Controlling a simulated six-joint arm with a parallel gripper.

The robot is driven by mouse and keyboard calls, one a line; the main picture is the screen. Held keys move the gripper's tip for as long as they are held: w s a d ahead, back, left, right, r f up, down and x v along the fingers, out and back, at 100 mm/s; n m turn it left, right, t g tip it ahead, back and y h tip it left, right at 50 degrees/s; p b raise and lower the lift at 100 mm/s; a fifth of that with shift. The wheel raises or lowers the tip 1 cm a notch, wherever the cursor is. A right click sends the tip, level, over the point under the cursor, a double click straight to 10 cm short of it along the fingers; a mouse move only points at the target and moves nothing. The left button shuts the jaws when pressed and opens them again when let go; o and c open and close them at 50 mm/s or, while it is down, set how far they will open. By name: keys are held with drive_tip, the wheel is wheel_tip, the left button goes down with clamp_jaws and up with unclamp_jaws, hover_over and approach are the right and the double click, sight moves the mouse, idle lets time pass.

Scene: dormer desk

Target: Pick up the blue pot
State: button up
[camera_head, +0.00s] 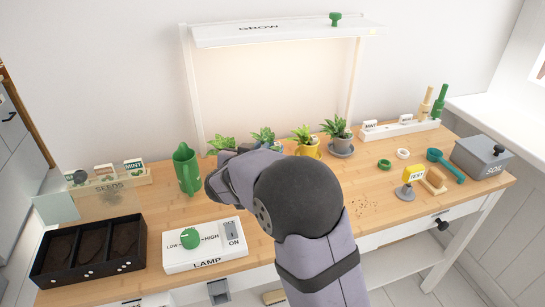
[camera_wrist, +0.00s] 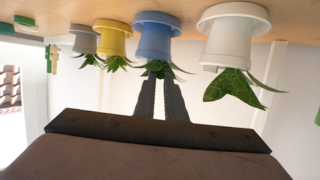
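The blue pot (camera_wrist: 155,38) stands on the wooden desk with a green plant in it, and the wrist view shows it upside down. In the head view its leafy plant (camera_head: 264,135) shows above my arm, which hides most of the pot. My gripper (camera_wrist: 160,82) points toward the blue pot, its two dark fingers apart with a narrow gap and nothing seen between them. In the wrist view the fingertips overlap the plant's leaves; I cannot tell whether they touch. The head view hides the fingers behind my arm.
A white pot (camera_wrist: 233,35) and a yellow pot (camera_wrist: 114,38) flank the blue one, with a grey pot (camera_head: 340,145) farther right. A green watering can (camera_head: 186,168), a lamp switch box (camera_head: 205,250) and a black seed tray (camera_head: 90,268) stand left. A grow light (camera_head: 285,32) hangs above.

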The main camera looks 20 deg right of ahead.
drive_tip(key=shift+x, duration=2.35)
clamp_jaws()
drive_tip(key=shift+f, duration=0.1)
